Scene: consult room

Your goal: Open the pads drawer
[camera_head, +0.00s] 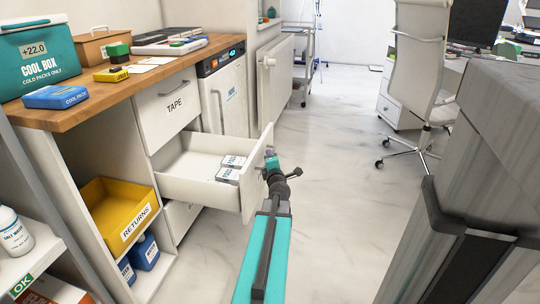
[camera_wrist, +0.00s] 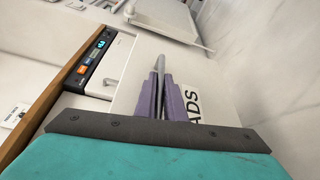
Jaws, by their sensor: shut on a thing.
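The pads drawer (camera_head: 200,187) is the middle drawer of the white cabinet and stands pulled well out, with small white labelled packs (camera_head: 230,168) inside. Its white front (camera_wrist: 127,85) also shows in the wrist view, with the letters "ADS" visible beside my fingers. My gripper (camera_head: 270,156) is at the outer side of the drawer front. In the wrist view my purple fingers (camera_wrist: 161,80) are shut on the grey drawer handle (camera_wrist: 160,62). In the head view the handle is mostly hidden by the gripper.
The tape drawer (camera_head: 167,105) above is shut. Another drawer is below. A yellow returns bin (camera_head: 115,215) sits on the open shelf to the left. An office chair (camera_head: 415,75) is at the right. The pale floor (camera_head: 340,160) beside the drawer is clear.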

